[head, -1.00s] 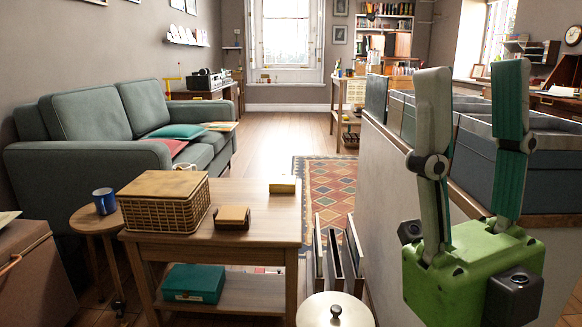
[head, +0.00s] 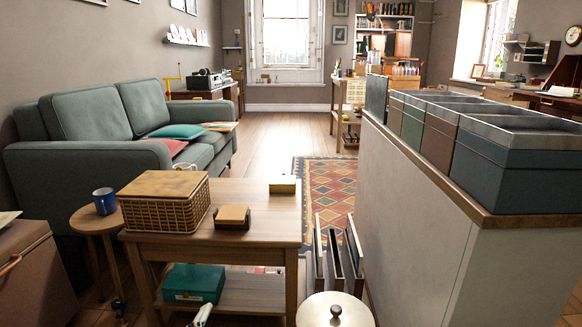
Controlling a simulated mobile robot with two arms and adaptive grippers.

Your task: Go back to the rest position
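My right gripper is not in the head view. At the bottom edge, in front of the side table's lower shelf, a small pale tip (head: 201,314) shows; it looks like a fingertip of my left gripper. The rest of that gripper is cut off by the picture's edge, so its opening is hidden.
A wooden side table (head: 262,232) carries a wicker box (head: 165,212), with a teal box (head: 193,284) on its lower shelf. A low partition (head: 420,240) at right holds several storage boxes (head: 520,180). A round-lidded bin (head: 320,312) stands in front.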

